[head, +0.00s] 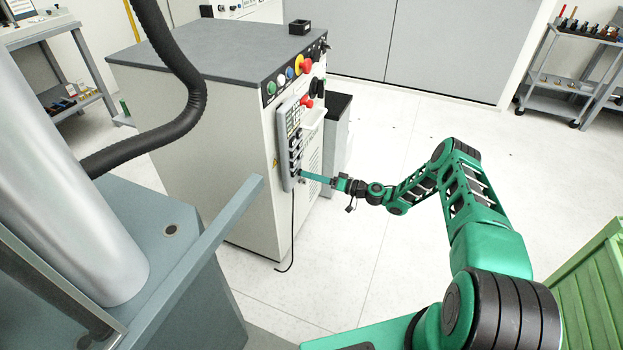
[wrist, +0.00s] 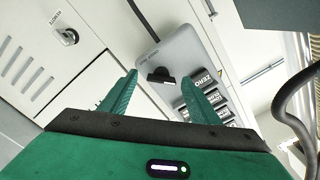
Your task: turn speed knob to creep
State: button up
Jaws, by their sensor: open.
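A black knob (wrist: 160,75) sits on the end of a grey control panel (wrist: 182,50) in the wrist view. Its grip bar lies roughly across the picture, and the small lettering beside it is too small to read surely. My gripper (wrist: 158,80) is open, with one green finger on each side of the knob. I cannot tell whether either finger touches it. In the head view the panel (head: 284,150) hangs on the side of a cabinet, and my gripper (head: 316,177) is at its lower end, where the knob is hidden.
The cabinet (head: 200,140) carries a red mushroom button (head: 304,65) and several coloured buttons above the panel. A row of dark buttons, one marked ZERO (wrist: 207,77), lies next to the right finger. A black cable (head: 292,235) hangs below. The floor (head: 400,260) around is clear.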

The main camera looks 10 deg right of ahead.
jog(key=v, duration=1)
jog(key=shift+s+d, duration=0.15)
jog(key=shift+d, duration=0.15)
jog(key=s+d+r+g+h, duration=0.3)
jog(key=s+r+h, duration=0.1)
jog(key=s+r, duration=0.4)
jog(key=s+d+r+g+h, duration=0.3)
jog(key=s+r+h, duration=0.15)
jog(key=r, duration=0.55)
jog(key=s+d+r+g+h, duration=0.3)
jog(key=s+r+g, duration=0.1)
jog(key=s+r, duration=0.4)
jog(key=s+r+m+h, duration=0.1)
jog(key=s+r, duration=0.3)
jog(key=s, duration=0.6)
jog(key=s+d+r+m+h, duration=0.1)
jog(key=s+r+m, duration=0.3)
jog(key=s, duration=0.6)
jog(key=s+r+m+h, duration=0.1)
jog(key=s+r+m, duration=0.2)
jog(key=s, duration=0.6)
jog(key=shift+s+d+r+g, duration=0.3)
jog(key=shift+s+d+r, duration=0.1)
jog(key=shift+r, duration=0.1)
